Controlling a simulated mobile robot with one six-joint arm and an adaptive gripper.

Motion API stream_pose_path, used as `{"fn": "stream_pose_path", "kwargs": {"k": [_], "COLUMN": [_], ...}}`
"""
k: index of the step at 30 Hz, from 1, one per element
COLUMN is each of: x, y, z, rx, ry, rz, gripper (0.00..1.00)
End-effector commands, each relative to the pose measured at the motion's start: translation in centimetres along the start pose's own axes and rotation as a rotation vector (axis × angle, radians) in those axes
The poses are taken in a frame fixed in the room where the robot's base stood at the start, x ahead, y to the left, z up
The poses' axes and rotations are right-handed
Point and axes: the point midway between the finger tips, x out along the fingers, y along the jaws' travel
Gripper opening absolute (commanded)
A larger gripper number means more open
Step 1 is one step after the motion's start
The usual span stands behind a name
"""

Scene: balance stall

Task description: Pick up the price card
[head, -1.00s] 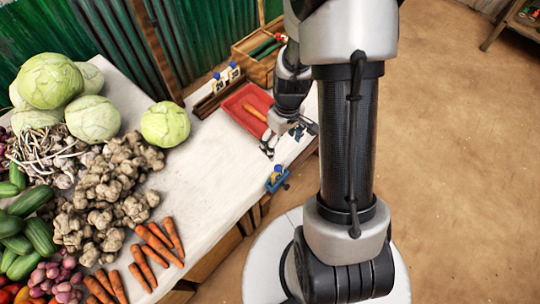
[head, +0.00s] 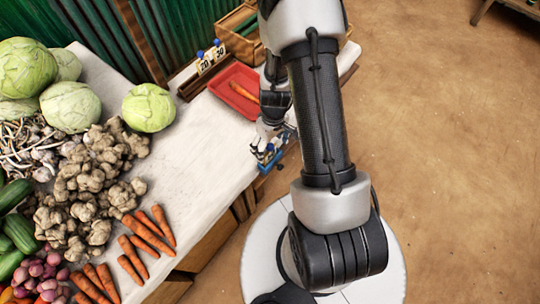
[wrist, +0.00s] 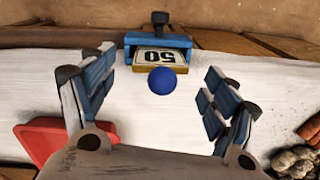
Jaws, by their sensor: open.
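The price card (wrist: 158,57), marked 50, sits in a blue holder (wrist: 178,40) at the table's edge. A round blue knob (wrist: 162,80) shows in front of the card. In the wrist view my gripper (wrist: 157,72) is open, with one padded finger on each side of the card and knob. Nothing is between the pads that I can see gripped. In the head view my gripper (head: 265,145) is low over the table edge at the blue holder (head: 271,162), and it hides most of the card there.
A red tray (head: 222,87) with a carrot lies behind my gripper. Cards marked 20 and 30 (head: 210,60) stand at the back beside a wooden crate (head: 240,42). Carrots (head: 148,237), ginger and cabbages fill the left. The white tabletop (head: 195,150) between is clear.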

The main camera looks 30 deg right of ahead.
Motion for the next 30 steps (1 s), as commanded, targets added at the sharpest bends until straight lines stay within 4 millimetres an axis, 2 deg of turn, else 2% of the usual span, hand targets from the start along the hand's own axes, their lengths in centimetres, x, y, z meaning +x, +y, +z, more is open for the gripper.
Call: {"fn": "stream_pose_path", "kwargs": {"k": [1, 3, 10, 30], "x": [1.15, 1.7, 1.61, 1.61], "y": [-0.04, -0.01, -0.01, -0.02], "z": [0.05, 0.01, -0.01, 0.02], "rx": [0.0, 0.0, 0.0, 0.0], "ry": [-0.002, 0.0, 0.001, 0.0], "rz": [-0.001, 0.0, 0.001, 0.0], "gripper": [0.79, 0.79, 0.79, 0.36]}}
